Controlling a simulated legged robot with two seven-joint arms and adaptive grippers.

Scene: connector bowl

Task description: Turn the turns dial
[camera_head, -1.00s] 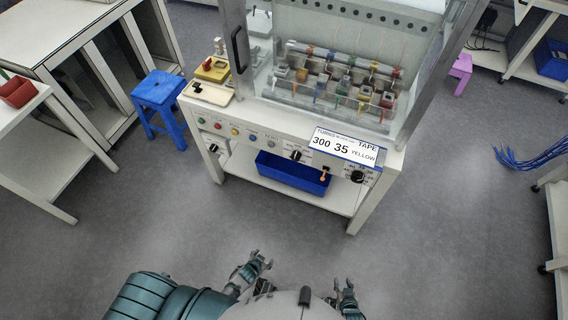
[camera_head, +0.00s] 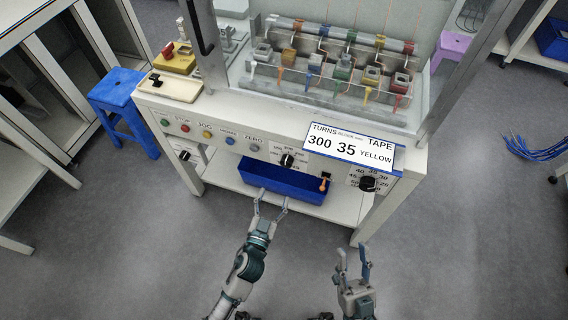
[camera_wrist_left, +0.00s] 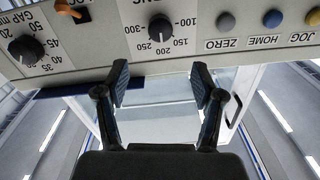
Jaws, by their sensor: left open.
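The turns dial (camera_head: 287,160) is a black knob on the machine's white front panel, above the blue bin. In the left wrist view the dial (camera_wrist_left: 160,28) appears upside down, with printed values from 100 to 300 around it. A sign (camera_head: 349,147) reads turns 300, 35, tape yellow. My left gripper (camera_head: 271,201) is open and empty, in front of and below the dial, apart from it. Its open fingers (camera_wrist_left: 160,85) also show in the left wrist view. My right gripper (camera_head: 353,258) is open and empty, farther right and nearer me.
The gap dial (camera_head: 367,184) and an orange-tipped switch (camera_head: 324,183) are right of the turns dial. Coloured buttons (camera_head: 207,134) are to its left. The blue bin (camera_head: 270,182) sits below the panel. A blue stool (camera_head: 120,108) stands left. The floor in front is clear.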

